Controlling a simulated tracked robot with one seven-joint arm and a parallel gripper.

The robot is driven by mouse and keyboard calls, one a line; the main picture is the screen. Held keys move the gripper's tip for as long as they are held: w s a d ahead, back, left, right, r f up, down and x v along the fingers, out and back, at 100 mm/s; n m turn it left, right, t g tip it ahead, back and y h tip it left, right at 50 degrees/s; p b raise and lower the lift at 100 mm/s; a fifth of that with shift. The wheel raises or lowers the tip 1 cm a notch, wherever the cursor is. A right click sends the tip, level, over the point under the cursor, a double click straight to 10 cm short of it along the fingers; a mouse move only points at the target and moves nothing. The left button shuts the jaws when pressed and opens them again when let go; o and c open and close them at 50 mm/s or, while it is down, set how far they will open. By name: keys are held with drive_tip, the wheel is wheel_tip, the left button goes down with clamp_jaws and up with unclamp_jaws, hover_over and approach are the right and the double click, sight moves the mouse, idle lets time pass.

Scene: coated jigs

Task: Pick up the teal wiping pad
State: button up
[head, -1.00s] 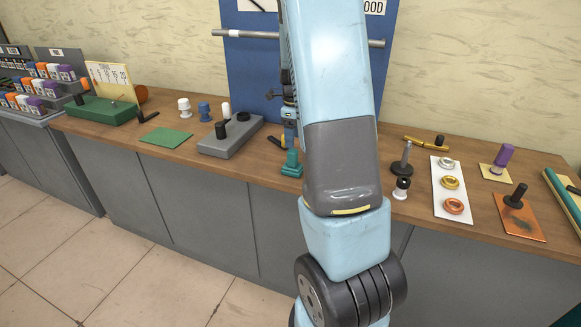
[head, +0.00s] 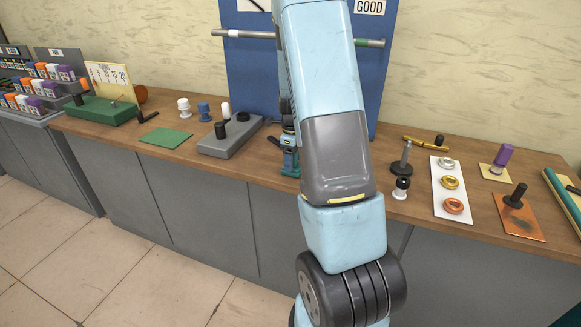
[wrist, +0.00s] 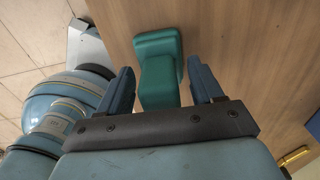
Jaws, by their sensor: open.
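The teal wiping pad (wrist: 158,48) stands on the wooden bench in the wrist view, with a wide block end and a narrower part that reaches toward my gripper. My gripper (wrist: 160,72) is open, one finger on each side of the narrower part. Gaps show beside both fingers, so they do not seem to touch it. In the head view the pad (head: 290,169) is mostly hidden behind my gripper (head: 289,152), which is right over it.
A grey block (head: 225,143) with a black knob stands close on the left. A green mat (head: 166,138) lies farther left. Bare bench lies in front of the grey block.

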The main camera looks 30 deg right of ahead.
clamp_jaws()
idle(0.5)
